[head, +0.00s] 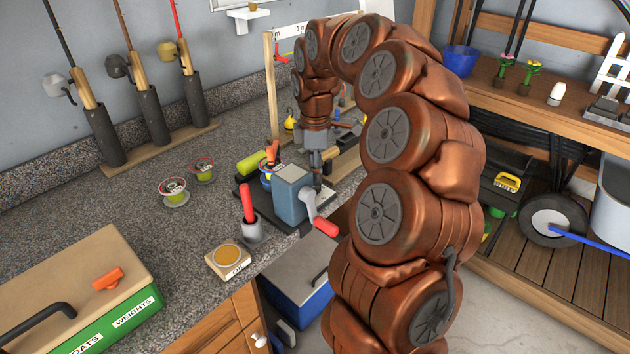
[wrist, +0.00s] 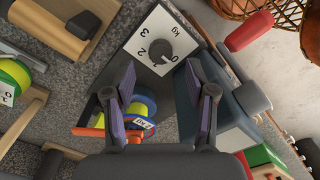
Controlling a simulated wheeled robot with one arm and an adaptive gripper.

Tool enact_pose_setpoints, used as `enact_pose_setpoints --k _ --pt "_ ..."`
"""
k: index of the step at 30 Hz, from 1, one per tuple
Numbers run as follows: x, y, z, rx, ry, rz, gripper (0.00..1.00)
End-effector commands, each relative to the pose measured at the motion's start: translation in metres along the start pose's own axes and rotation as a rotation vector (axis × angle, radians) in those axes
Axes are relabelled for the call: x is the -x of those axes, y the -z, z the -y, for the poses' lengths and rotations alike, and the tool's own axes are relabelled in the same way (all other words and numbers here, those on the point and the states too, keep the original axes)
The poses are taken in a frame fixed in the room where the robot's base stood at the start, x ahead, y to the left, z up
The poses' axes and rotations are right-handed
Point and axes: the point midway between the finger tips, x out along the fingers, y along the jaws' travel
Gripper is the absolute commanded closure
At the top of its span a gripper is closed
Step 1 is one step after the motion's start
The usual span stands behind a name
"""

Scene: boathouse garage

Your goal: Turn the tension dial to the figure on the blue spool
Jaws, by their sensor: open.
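The tension dial shows in the wrist view as a dark round knob (wrist: 160,52) on a white plate (wrist: 128,43) marked with figures from 0 to 3 and KG. I cannot tell clearly where its pointer stands. My gripper (wrist: 159,72) is open, its two fingertips apart near the knob's lower left and right; contact is not clear. In the head view my gripper (head: 316,163) points down behind the grey-blue winder box (head: 291,194), and the dial is hidden. The blue spool (wrist: 149,105) sits beside the dial with yellow line and a label that seems to read 2 KG.
A red-handled crank (head: 325,226) sticks out from the winder box. A red-handled tool in a grey cup (head: 251,231) and an oil tin (head: 229,260) stand in front. Two more spools (head: 174,192) (head: 202,170) lie left.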

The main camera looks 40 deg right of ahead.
Motion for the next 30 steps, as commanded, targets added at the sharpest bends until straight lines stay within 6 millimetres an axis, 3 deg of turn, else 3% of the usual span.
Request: enact_pose_setpoints --k 10,21,30 --pt "-0.036 0.0 0.002 0.0 0.006 0.0 0.44" --pt "-0.041 0.0 0.001 -0.001 0.003 -0.001 0.44" --pt "-0.041 0.0 0.001 -0.001 0.002 -0.001 0.74"
